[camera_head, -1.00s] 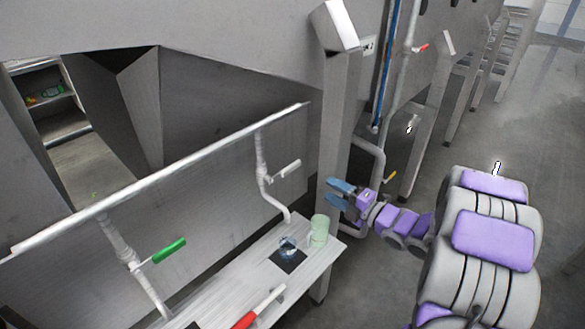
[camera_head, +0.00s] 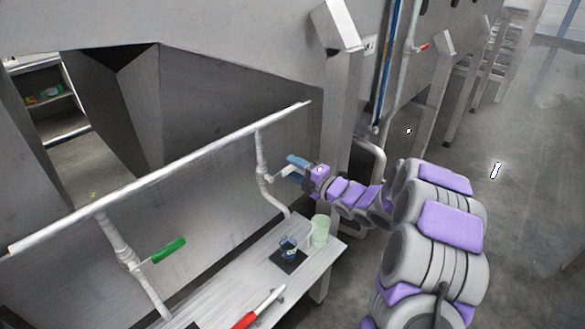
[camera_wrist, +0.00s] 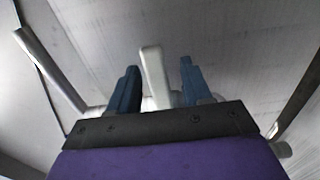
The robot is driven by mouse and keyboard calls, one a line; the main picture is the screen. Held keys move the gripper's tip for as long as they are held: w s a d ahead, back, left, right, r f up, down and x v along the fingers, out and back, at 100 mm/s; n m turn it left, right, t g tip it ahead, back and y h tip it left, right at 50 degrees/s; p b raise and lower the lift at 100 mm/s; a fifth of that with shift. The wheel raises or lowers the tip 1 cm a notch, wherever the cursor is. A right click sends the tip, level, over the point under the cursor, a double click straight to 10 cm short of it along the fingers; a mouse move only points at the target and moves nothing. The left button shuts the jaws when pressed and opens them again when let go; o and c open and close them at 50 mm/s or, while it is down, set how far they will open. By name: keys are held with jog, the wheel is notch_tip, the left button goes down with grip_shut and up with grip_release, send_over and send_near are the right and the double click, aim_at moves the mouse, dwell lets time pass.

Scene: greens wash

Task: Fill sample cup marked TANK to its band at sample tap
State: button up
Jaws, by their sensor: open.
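A small clear bluish cup (camera_head: 288,246) stands on a black square pad (camera_head: 287,260) on the bench, below the right tap (camera_head: 263,172). A pale green cup (camera_head: 319,231) stands to its right. I cannot read a TANK mark or make out a band on either cup. The right tap has a pale lever handle (camera_head: 284,174). My gripper (camera_head: 297,164) is at this lever, above the cups. In the wrist view my gripper (camera_wrist: 160,88) is open, with the pale lever (camera_wrist: 154,75) between its blue fingers. I see no clear contact.
A second tap (camera_head: 121,250) with a green lever (camera_head: 169,250) is at the left. A red-handled tool (camera_head: 256,310) lies on the bench (camera_head: 232,284). A long pipe (camera_head: 165,177) runs above. A steel post (camera_head: 336,120) stands behind my arm.

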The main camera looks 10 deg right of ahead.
jog(key=shift+w+a, duration=0.35)
jog(key=shift+w, duration=0.2)
jog(key=shift+c, duration=0.2)
grip_shut()
